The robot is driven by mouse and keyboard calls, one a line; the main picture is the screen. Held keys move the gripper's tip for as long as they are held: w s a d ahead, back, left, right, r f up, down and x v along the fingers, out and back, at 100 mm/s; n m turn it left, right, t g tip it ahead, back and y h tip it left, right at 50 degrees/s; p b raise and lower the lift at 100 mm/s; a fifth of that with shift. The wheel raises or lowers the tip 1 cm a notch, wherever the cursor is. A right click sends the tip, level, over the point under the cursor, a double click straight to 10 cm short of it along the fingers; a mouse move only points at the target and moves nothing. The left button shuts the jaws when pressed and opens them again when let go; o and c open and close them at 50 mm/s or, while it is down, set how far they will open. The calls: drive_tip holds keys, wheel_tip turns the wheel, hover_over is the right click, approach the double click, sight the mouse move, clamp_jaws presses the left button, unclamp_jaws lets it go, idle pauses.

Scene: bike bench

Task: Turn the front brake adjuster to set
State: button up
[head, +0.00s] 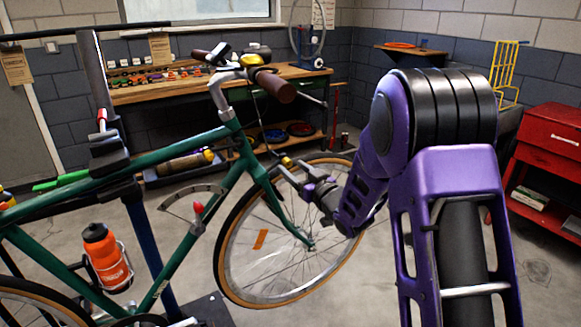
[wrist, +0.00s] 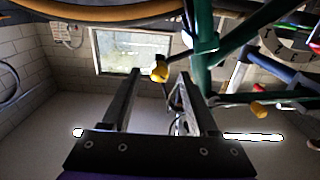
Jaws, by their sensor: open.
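A green bicycle (head: 175,155) is held at the left in the head view. A small yellow knob (head: 286,161), which looks like the front brake adjuster, sits near the top of the front wheel (head: 230,271). My gripper (head: 284,170) reaches toward it from the right. In the wrist view the yellow knob (wrist: 160,72) shows between the tips of my open gripper (wrist: 158,74), closer to the right finger. I cannot tell whether a finger touches it. A dial with a red pointer (head: 197,208) is by the down tube; a dial (wrist: 288,40) also shows in the wrist view.
The handlebar (head: 272,83) stands above my gripper. An orange bottle (head: 103,254) is on the frame. A wooden workbench (head: 145,92) stands behind, and a red cabinet (head: 548,150) at the right. The floor between wheel and cabinet looks mostly clear.

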drive_tip(key=shift+x, duration=1.1)
clamp_jaws()
